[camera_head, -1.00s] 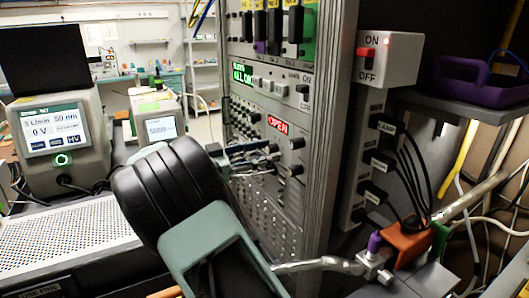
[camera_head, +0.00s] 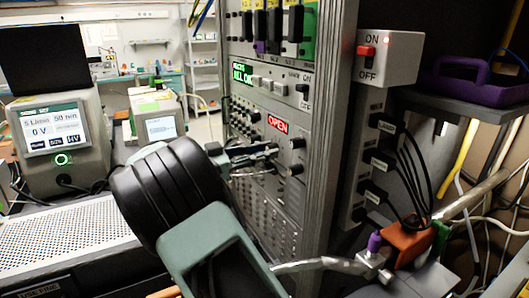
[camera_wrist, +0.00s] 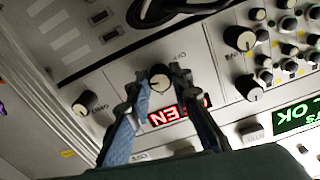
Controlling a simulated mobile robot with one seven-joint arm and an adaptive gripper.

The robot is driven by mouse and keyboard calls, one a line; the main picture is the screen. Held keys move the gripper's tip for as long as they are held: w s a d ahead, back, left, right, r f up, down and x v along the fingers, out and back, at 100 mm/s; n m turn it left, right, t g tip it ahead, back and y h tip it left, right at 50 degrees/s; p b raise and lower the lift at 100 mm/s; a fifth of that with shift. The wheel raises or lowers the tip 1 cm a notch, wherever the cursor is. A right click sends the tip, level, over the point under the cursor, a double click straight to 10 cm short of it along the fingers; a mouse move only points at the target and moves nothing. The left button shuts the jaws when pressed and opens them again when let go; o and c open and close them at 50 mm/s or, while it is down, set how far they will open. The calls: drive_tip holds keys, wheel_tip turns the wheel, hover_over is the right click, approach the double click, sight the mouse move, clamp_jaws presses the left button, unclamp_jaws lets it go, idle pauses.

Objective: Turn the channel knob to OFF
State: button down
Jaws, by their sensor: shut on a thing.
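In the wrist view, a small black knob with a beige cap (camera_wrist: 160,83) sits on the grey panel between my two fingertips. My gripper (camera_wrist: 159,77) is shut on its sides. An OFF label (camera_wrist: 180,54) is printed on the panel just above the knob in this view. I cannot clearly read where the knob points. In the head view, my gripper (camera_head: 274,156) reaches the rack panel just below the red OPEN display (camera_head: 280,123). The gripped knob is not clearly seen there, behind my fingers.
Two other black knobs (camera_head: 297,143) and (camera_head: 295,168) stand close to the right of my fingers. The wrist view shows neighbouring knobs (camera_wrist: 85,103) and (camera_wrist: 248,88) around the gripped one. A white ON/OFF switch box (camera_head: 390,58) is right of the rack.

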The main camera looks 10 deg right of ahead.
drive_tip(key=m+p, duration=2.3)
drive_tip(key=m, duration=0.4)
drive_tip(key=shift+r+m+p, duration=0.1)
drive_tip(key=shift+m+p, duration=0.25)
drive_tip(key=shift+m, duration=0.05)
idle(1.2)
idle(0.6)
drive_tip(key=c, duration=1.7)
unclamp_jaws()
drive_tip(key=shift+c, duration=0.2)
